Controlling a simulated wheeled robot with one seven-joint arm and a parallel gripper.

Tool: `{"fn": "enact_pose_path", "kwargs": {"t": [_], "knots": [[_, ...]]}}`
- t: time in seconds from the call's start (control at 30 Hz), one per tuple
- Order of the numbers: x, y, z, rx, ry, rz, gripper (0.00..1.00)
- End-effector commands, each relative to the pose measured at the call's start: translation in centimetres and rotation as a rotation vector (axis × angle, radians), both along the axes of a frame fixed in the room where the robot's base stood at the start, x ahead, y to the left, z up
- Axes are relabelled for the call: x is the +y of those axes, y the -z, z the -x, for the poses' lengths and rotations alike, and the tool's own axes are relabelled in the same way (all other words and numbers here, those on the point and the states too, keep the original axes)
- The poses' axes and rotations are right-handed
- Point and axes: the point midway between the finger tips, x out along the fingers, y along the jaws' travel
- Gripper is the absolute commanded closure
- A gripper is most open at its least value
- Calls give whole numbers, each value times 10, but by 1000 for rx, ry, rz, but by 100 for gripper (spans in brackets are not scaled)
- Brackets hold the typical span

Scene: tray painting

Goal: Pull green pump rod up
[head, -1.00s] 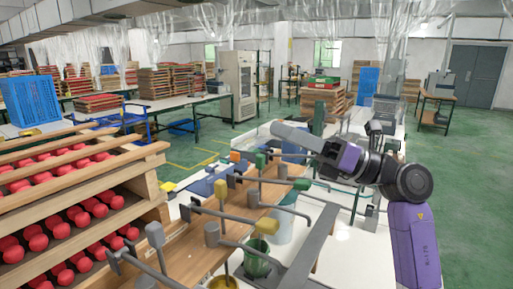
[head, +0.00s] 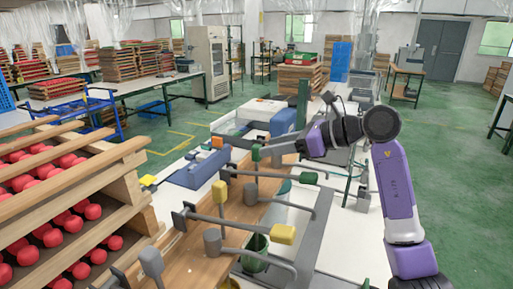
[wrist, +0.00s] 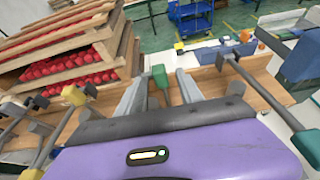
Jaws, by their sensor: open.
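The green pump rod has a small green block (head: 256,153) on top of a grey upright, in the middle of the head view. In the wrist view the green block (wrist: 160,76) shows between the two grey fingers, with a gap on either side. My gripper (wrist: 159,92) is open around it and not visibly touching it. In the head view my gripper (head: 272,152) reaches in from the right at the height of the green block. A lever with a green handle (head: 308,178) extends right from the same pump, also seen in the wrist view (wrist: 306,143).
A yellow-topped rod (head: 220,192) and a lever with a yellow handle (head: 283,235) stand nearer on the wooden board (head: 190,258). An orange block (head: 217,143) is farther back. A wooden rack (head: 110,160) with red pieces stands at left. A green bucket (head: 254,255) is below the levers.

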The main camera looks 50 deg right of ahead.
Motion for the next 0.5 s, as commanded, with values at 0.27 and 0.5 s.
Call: {"fn": "enact_pose_path", "kwargs": {"t": [0.27,0.5], "knots": [[14,14,-36,0,-2,-3,56],[17,20,-47,-1,-1,-1,56]]}}
